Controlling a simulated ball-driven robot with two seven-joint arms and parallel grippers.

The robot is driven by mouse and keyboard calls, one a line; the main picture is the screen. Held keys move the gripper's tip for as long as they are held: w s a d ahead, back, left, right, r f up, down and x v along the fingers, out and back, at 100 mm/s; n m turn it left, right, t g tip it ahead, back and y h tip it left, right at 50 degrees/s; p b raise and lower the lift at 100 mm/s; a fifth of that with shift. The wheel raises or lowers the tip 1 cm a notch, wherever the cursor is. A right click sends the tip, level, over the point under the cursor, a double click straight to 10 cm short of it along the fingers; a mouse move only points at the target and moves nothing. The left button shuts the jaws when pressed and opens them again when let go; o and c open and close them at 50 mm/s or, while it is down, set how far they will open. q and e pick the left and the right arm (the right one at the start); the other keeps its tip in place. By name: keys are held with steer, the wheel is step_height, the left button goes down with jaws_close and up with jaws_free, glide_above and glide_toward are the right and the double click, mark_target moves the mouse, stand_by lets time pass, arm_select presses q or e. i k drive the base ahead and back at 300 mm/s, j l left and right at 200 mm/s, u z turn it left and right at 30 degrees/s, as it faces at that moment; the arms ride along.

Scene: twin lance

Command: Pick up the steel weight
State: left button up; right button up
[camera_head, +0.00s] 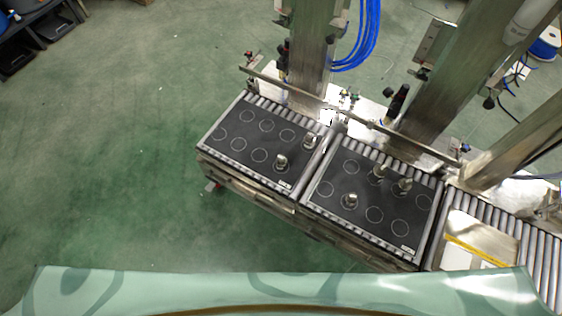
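Several small steel weights stand upright on two black boards marked with pale circles. On the left board (232,157) one weight (281,160) stands near the front right and another (310,141) at the back right corner. On the right board (383,232) one weight (351,200) stands left of the middle, another (379,170) near the back edge, and a third (404,184) to the right of that. Which of them is the task's weight I cannot tell. Neither of my grippers is in view.
The boards lie on a roller conveyor (540,262) with a metal rail (340,112) behind. Steel columns (310,50) rise at the back, with blue hoses (362,45). A box with a yellow strip (480,240) lies at right. Green floor at left is clear.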

mark_target(281, 162)
steer(key=j+z, duration=0.1)
steer(key=z, duration=0.75)
steer(key=j+z, duration=0.2)
steer(key=z, duration=0.25)
steer(key=j+z, duration=0.1)
steer(key=z, duration=0.35)
steer(key=k+j+z, duration=0.1)
steer(key=j+z, duration=0.2)
steer(key=k+j+z, duration=0.25)
steer(key=j, duration=0.2)
steer(key=k+j+z, duration=0.1)
steer(key=j+z, duration=0.2)
steer(key=k+j, duration=0.4)
steer(key=j, duration=0.2)
steer(key=i+z, duration=0.05)
